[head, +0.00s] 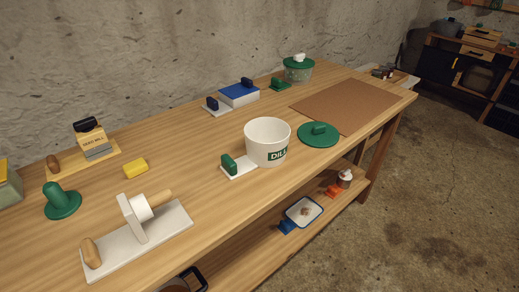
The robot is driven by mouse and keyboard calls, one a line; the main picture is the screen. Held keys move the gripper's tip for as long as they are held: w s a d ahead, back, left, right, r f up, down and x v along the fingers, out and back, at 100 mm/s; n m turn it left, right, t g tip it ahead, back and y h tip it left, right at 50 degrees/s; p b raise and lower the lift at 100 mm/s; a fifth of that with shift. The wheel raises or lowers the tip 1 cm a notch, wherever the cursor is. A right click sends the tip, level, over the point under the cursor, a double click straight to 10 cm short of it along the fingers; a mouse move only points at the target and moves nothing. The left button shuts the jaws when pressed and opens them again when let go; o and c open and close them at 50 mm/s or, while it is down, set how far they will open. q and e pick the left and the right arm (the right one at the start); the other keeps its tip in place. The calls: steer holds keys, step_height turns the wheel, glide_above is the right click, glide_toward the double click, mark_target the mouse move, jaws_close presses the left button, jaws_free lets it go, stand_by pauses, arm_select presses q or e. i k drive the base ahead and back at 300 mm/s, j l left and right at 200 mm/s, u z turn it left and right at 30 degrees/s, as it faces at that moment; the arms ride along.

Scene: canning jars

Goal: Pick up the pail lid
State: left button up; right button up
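The pail lid (318,134) is a round green disc with a raised green block handle on top. It lies flat on the wooden workbench in the head view, right of the pail and near the bench's front edge. The white pail (262,141) stands upright and uncovered, with a green "DILL" label on its side. A small gap seems to separate the lid from the pail. Neither of my grippers shows in the head view.
A brown mat (345,105) lies behind and right of the lid. A white plate with a green block (230,164) sits left of the pail. A green-lidded jar (298,69) stands at the back. The lower shelf holds a tray (304,211). Bare bench (215,140) lies left of the pail.

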mark_target(319, 135)
steer(key=u, duration=0.4)
steer(key=i+l+u, duration=0.1)
steer(key=l+u, duration=0.15)
steer(key=u, duration=0.15)
steer(key=l+u, duration=0.6)
steer(key=u, duration=0.2)
steer(key=l+u, duration=0.4)
steer(key=k+l+u, duration=0.1)
steer(key=l, duration=0.3)
steer(key=k+l+u, duration=0.1)
steer(key=l, duration=0.25)
steer(key=k+l+u, duration=0.1)
steer(key=l, duration=0.3)
steer(key=k+l+u, duration=0.1)
steer(key=l, duration=0.25)
steer(key=k+l+u, duration=0.1)
steer(key=l, duration=0.25)
steer(key=k, duration=0.1)
